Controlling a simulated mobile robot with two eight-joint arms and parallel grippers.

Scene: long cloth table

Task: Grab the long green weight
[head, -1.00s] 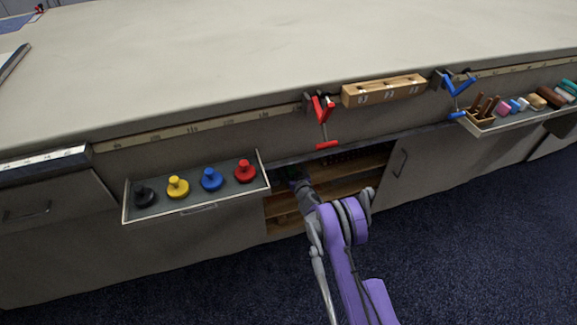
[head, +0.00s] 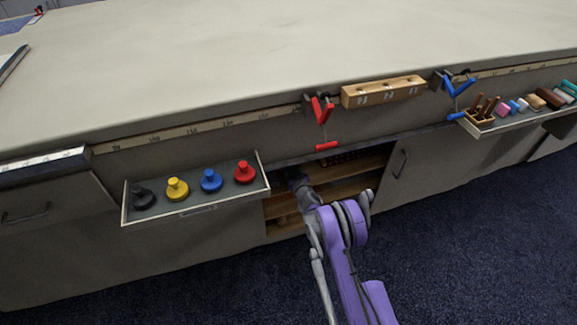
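I see no long green weight clearly in the head view. My purple and grey arm comes in from the lower right, most likely my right arm, and reaches into the open cabinet (head: 283,205) under the table edge. Its gripper (head: 294,178) is at the cabinet's upper left, small, dark and partly hidden, so I cannot tell its fingers or whether it holds anything. My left gripper is not in view.
An open tray drawer (head: 160,213) left of the cabinet holds black, yellow, blue and red knobbed weights. A red clamp (head: 323,112), a wooden block (head: 384,91) and a blue clamp (head: 458,88) sit along the table edge (head: 215,112). Another drawer (head: 520,121) stands open at right.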

